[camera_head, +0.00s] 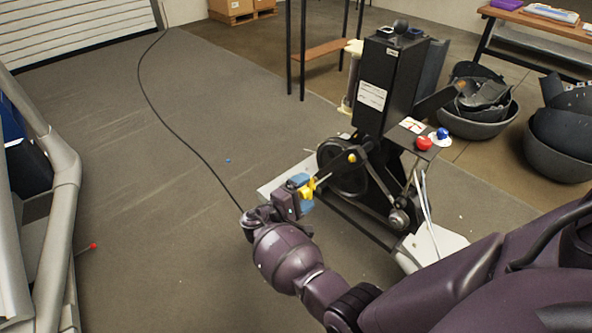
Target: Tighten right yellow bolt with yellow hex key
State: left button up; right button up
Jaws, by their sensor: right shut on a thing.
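My right gripper (300,186) reaches in from the lower right to the left side of a black machine. It is shut on a small yellow piece, which looks like the yellow hex key (308,189). Something blue shows beside it at the fingers. A yellow bolt (352,157) shows on the machine's dark crank arm, to the right of the gripper and apart from it. The key's tip lies close to the crank's left end. I cannot tell whether it touches a bolt there. My left gripper is not in view.
The black machine (388,85) stands on the floor with a red knob (424,143) and a blue knob (442,133). Black tubs (480,122) with dark parts stand at the right. A grey frame (66,190) is at the left. The floor between is mostly clear.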

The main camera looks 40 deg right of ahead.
aim_at(323, 179)
jog(key=shift+d+r, duration=0.15)
jog(key=shift+d, duration=2.3)
jog(key=shift+w+d, duration=0.1)
jog(key=shift+d, duration=0.8)
jog(key=shift+w+d, duration=0.1)
jog(key=shift+d, duration=0.35)
jog(key=shift+a, duration=0.15)
